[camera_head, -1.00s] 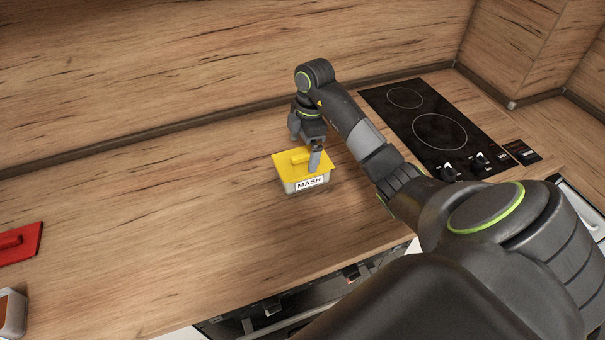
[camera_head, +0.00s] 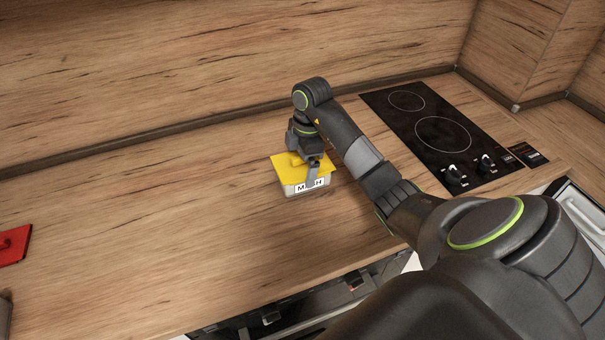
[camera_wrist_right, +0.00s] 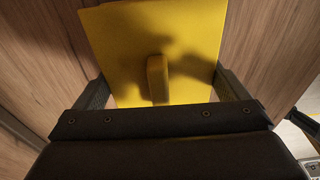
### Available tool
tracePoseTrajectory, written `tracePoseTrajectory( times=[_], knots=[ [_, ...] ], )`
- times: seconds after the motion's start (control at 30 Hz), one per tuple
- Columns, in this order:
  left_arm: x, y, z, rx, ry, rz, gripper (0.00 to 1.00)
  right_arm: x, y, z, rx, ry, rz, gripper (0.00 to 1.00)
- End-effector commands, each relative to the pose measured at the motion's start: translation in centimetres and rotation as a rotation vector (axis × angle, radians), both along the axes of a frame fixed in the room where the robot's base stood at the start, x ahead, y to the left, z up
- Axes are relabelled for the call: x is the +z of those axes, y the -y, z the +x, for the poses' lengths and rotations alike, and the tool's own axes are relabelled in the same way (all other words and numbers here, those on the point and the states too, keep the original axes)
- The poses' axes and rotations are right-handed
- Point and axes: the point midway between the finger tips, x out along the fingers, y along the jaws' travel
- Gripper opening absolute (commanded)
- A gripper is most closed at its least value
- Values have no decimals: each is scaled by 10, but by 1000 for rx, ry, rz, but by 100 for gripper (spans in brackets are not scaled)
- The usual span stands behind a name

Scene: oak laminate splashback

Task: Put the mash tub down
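The mash tub (camera_head: 291,187) is a pale box with a yellow lid (camera_head: 283,166) and a MASH label. It stands upright on the wooden counter in the head view. My right gripper (camera_head: 308,172) is over it, pointing down, with one finger in front of the label; the other finger is hidden there. In the right wrist view the lid (camera_wrist_right: 120,50) and its raised handle (camera_wrist_right: 157,80) lie between two widely spread fingers (camera_wrist_right: 163,90). The fingers stand close to the lid's side edges, and no firm contact shows. My left gripper is out of view.
A black hob (camera_head: 428,125) with knobs lies to the right of the tub. A red lid (camera_head: 12,243) lies at the left edge, with part of a container below it. The counter left of the tub is clear. The splashback (camera_head: 200,60) rises behind.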

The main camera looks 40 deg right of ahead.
Motion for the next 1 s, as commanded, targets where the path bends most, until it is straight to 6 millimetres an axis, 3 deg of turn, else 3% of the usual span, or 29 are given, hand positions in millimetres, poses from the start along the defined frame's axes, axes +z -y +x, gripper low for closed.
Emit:
tracePoseTrajectory(
  times=[0.07, 0.47, 1.0],
  knots=[
    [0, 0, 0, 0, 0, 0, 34, 1, 0, 0, 1, 2, 0, 54],
    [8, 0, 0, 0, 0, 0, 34, 9, 0, 1, 1, 3, -1, 54],
    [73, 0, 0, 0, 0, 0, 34, 76, 0, 1, 1, 3, -1, 54]
  ],
)
